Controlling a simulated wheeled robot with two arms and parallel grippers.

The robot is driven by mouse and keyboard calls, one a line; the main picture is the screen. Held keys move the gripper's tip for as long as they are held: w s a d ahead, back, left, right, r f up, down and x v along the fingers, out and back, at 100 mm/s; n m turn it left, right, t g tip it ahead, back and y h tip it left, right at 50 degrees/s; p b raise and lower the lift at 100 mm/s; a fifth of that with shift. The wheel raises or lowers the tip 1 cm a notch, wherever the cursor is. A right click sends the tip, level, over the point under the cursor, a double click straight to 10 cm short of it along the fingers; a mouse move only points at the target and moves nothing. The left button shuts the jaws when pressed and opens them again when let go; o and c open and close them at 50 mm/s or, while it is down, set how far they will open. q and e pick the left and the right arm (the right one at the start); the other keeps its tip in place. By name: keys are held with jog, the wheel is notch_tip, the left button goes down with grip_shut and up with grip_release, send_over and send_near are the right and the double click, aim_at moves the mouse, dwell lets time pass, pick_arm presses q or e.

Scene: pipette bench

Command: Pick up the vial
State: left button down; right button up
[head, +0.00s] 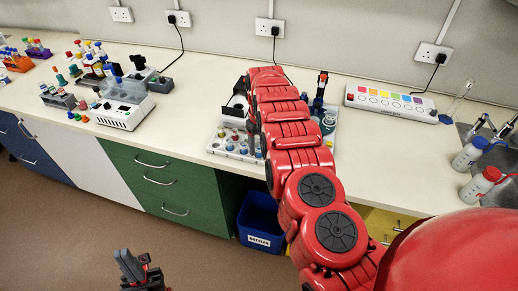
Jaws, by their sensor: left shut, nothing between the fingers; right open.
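Several small vials with blue, white and dark caps (231,138) stand in a light tray (216,150) near the bench's front edge. Which of them is the vial cannot be told. My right arm reaches across the bench over the tray's middle and hides part of it. My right gripper (257,118) is mostly hidden behind that arm; only dark parts show at the arm's left edge, close to the vials. It is open, and no vial is seen held in it. My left gripper (134,268) is shut and empty, low in front of the green drawers, away from the bench.
A white device (122,104) and racks of coloured tubes (60,98) stand at the left. A colour-chart strip (390,101) lies at the back right. Two wash bottles (480,185) stand by the sink. A blue bin (262,222) stands below. The bench between device and tray is clear.

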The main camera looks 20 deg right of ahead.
jog(key=shift+w+f, duration=0.1)
jog(key=shift+f, duration=1)
jog(key=shift+r, duration=0.1)
grip_shut()
